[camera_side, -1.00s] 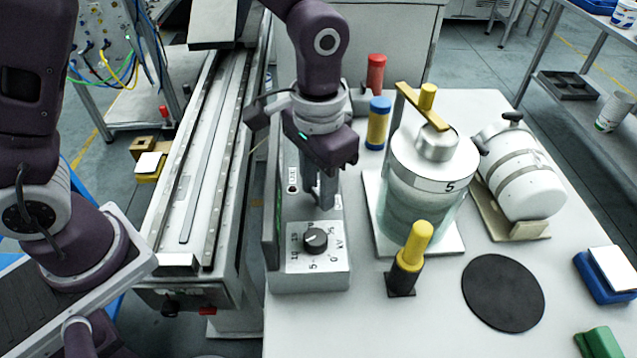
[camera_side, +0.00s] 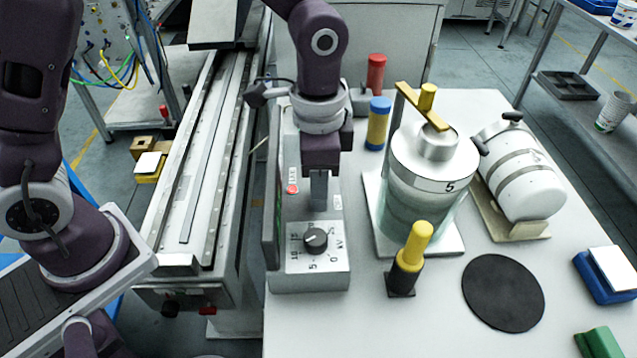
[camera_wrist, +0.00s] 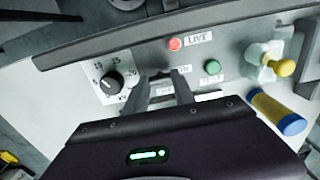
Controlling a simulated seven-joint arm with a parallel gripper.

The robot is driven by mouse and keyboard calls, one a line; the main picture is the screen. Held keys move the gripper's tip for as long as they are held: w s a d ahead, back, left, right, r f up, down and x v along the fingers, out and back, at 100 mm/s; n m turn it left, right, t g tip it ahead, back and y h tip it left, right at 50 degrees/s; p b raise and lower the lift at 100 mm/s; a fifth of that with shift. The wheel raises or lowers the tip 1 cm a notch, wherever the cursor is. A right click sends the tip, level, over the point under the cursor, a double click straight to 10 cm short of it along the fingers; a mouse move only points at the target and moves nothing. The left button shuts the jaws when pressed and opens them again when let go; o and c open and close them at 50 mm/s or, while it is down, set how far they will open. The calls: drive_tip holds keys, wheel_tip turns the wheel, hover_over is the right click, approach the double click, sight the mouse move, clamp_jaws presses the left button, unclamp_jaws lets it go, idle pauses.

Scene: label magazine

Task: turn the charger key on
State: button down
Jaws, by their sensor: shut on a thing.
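The charger (camera_side: 310,280) is a grey box with a white panel at the near left of the bench. My gripper (camera_side: 319,206) points straight down onto its panel, between the dial and the lamp. In the wrist view my gripper (camera_wrist: 163,77) is shut on the charger key, which its fingers mostly hide. The lamp marked LIVE (camera_side: 292,188) is bright red; it also shows red in the wrist view (camera_wrist: 175,44). The black kV dial (camera_side: 315,240) is in front of the gripper in the side view. A green button (camera_wrist: 212,67) sits right of the fingers in the wrist view.
A large jar (camera_side: 425,200) with a brass arm on top stands right of the charger. A yellow-handled post (camera_side: 410,258), a blue and yellow cylinder (camera_side: 377,125) and a red one (camera_side: 376,72) stand nearby. A black disc (camera_side: 503,292) lies flat at the right front.

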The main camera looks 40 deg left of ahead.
idle(0.4)
drive_tip(key=c, duration=1)
unclamp_jaws()
drive_tip(key=shift+c, duration=0.2)
wheel_tip(320, 180, up, 7)
drive_tip(key=shift+r, duration=0.1)
drive_tip(key=s+a+r+n+t, duration=0.2)
drive_tip(key=s+a+r+n, duration=0.1)
drive_tip(key=s+a, duration=0.3)
drive_tip(key=s+a+r+n+t, duration=0.3)
drive_tip(key=s+a+n, duration=0.3)
drive_tip(key=s, duration=0.4)
drive_tip(key=shift+s+a+r+t, duration=0.15)
drive_tip(key=shift+a+r+t, duration=0.15)
drive_tip(key=shift+a+r, duration=0.45)
